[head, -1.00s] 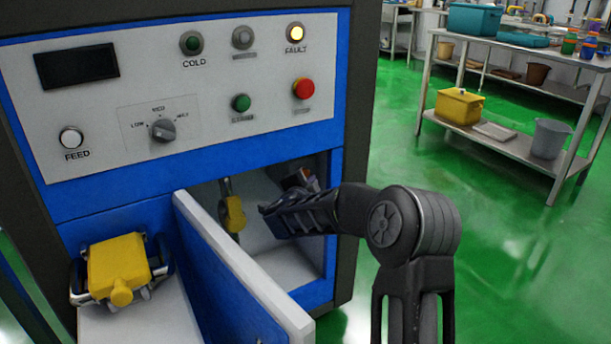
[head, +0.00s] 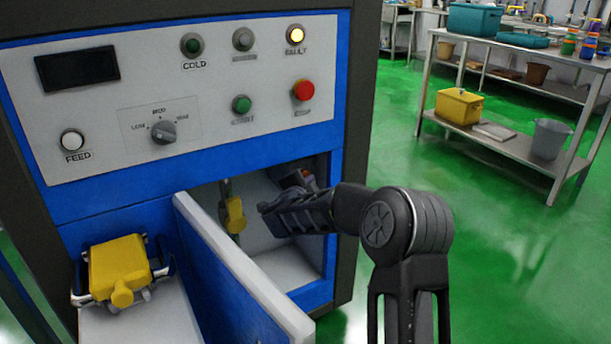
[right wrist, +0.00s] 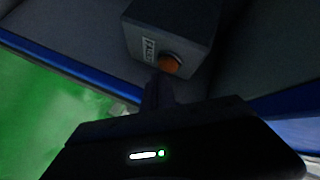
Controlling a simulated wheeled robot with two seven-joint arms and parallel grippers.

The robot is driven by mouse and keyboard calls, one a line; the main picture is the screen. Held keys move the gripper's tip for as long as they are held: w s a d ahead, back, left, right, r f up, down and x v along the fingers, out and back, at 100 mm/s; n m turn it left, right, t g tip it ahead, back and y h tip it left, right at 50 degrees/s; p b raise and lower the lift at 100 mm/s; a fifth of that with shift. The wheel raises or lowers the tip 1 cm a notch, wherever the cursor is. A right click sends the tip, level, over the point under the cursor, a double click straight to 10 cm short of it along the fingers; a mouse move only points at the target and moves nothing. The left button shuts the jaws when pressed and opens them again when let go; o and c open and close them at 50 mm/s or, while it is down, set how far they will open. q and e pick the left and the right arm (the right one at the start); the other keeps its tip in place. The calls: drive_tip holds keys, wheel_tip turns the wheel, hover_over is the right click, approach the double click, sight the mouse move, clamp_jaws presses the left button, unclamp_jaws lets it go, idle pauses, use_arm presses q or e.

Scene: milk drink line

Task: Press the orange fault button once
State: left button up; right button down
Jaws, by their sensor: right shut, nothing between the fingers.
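The orange fault button (right wrist: 170,63) shows in the right wrist view on the face of a dark box (right wrist: 150,40) with a FAULT label beside it. In the head view a small patch of orange shows inside the open compartment, behind my right gripper; I cannot tell if it is the button. My right gripper (head: 268,208) reaches into this compartment from the right. Its fingers (right wrist: 157,90) are shut and empty, just below the button in the right wrist view; I cannot tell if they touch it. My left gripper is not in view.
The blue door (head: 235,265) stands open in front of the compartment. A yellow-handled part (head: 233,213) hangs inside. The panel above has a lit FAULT lamp (head: 295,35) and a red button (head: 303,90). A yellow unit (head: 118,265) sits at left.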

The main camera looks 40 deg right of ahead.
drive_tip(key=shift+w, duration=0.45)
idle(0.6)
drive_tip(key=shift+s, duration=0.15)
idle(0.3)
drive_tip(key=shift+s+a, duration=0.1)
drive_tip(key=shift+s, duration=0.6)
drive_tip(key=s, duration=0.3)
drive_tip(key=s+b, duration=0.1)
drive_tip(key=s, duration=0.1)
drive_tip(key=shift+a, duration=0.25)
idle(0.8)
